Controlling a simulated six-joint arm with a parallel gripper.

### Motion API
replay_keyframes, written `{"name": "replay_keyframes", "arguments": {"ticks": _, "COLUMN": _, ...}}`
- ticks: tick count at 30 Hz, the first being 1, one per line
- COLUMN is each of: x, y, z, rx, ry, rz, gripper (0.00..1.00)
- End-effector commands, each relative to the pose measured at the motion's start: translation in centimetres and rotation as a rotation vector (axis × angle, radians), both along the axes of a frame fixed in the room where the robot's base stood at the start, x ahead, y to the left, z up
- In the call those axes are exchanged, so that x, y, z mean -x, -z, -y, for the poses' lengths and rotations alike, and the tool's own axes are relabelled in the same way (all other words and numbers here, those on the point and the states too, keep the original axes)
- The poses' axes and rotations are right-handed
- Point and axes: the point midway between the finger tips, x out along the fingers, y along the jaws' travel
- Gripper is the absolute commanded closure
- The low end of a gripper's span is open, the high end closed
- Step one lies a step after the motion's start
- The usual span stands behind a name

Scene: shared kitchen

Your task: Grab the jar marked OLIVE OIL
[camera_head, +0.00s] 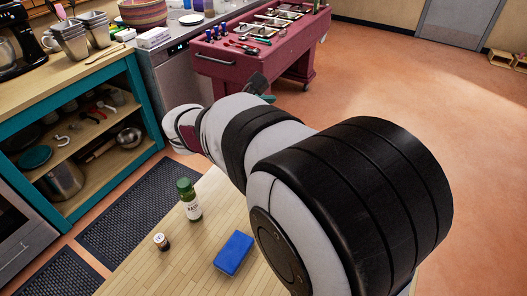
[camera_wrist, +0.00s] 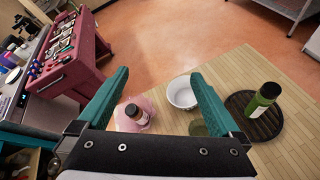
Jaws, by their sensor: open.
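My gripper (camera_wrist: 160,75) is open and empty, its two teal fingers spread above the table. A small dark-capped jar (camera_wrist: 134,112) is by a pink cloth (camera_wrist: 128,124), between the fingers in the picture. I cannot read OLIVE OIL on any label. My arm hides much of the table in the head view.
A white bowl (camera_wrist: 183,93) stands between the fingers in the wrist view. A blue block (camera_head: 233,253) lies on the wooden table (camera_head: 178,270). A red cart (camera_head: 235,68) with utensils and a teal-framed counter (camera_head: 150,95) stand beyond. Open floor lies behind.

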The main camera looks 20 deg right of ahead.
Motion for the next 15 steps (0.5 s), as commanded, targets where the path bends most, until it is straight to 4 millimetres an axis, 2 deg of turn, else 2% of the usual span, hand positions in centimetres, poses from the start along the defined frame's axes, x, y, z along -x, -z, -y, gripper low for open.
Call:
{"name": "replay_keyframes", "arguments": {"ticks": 1, "x": 0.9, "y": -0.4, "z": -2.4, "rx": 0.053, "ry": -0.009, "rz": -0.047, "gripper": 0.00}}
{"name": "replay_keyframes", "arguments": {"ticks": 5, "x": 4.6, "y": -1.3, "z": -7.3, "rx": 0.177, "ry": 0.001, "rz": -0.178, "gripper": 0.00}}
{"name": "replay_keyframes", "arguments": {"ticks": 9, "x": 9.6, "y": -1.8, "z": -12.1, "rx": 0.264, "ry": 0.013, "rz": -0.315, "gripper": 0.00}}
{"name": "replay_keyframes", "arguments": {"ticks": 12, "x": 9.3, "y": 5.5, "z": -11.3, "rx": 0.274, "ry": 0.022, "rz": -0.325, "gripper": 0.00}}
{"name": "replay_keyframes", "arguments": {"ticks": 15, "x": 9.3, "y": 11.5, "z": -11.3, "rx": 0.270, "ry": 0.023, "rz": -0.323, "gripper": 0.00}}
